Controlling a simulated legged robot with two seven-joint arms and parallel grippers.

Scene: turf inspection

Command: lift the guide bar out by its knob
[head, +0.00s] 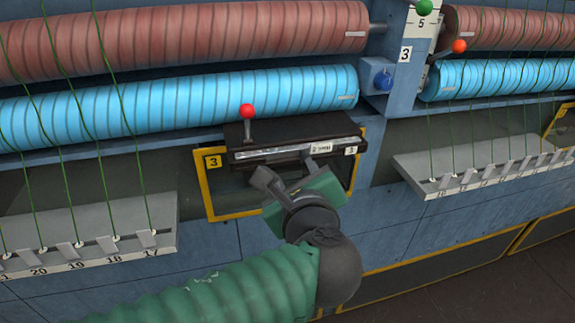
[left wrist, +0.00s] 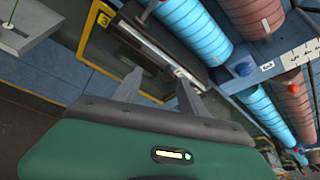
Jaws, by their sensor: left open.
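A red ball knob (head: 246,111) stands upright on a short stalk at the left end of a black box (head: 300,130) in the head view. A pale metal bar (head: 272,152) runs along the box's front edge; I take it for the guide bar. My left gripper (head: 287,176) is open and empty, in front of and below the box, to the right of the knob and apart from it. In the left wrist view, its two fingers (left wrist: 158,90) are spread and point toward the black box (left wrist: 150,38). I cannot make out the knob clearly there. My right gripper is not in view.
A yellow-framed opening (head: 204,187) marked 3 lies below the box. Blue (head: 200,95) and red-brown (head: 200,38) ribbed rolls run behind it. Grey ledges with green threads flank it at left (head: 120,222) and right (head: 470,165). A blue button (head: 383,78) sits right of the box.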

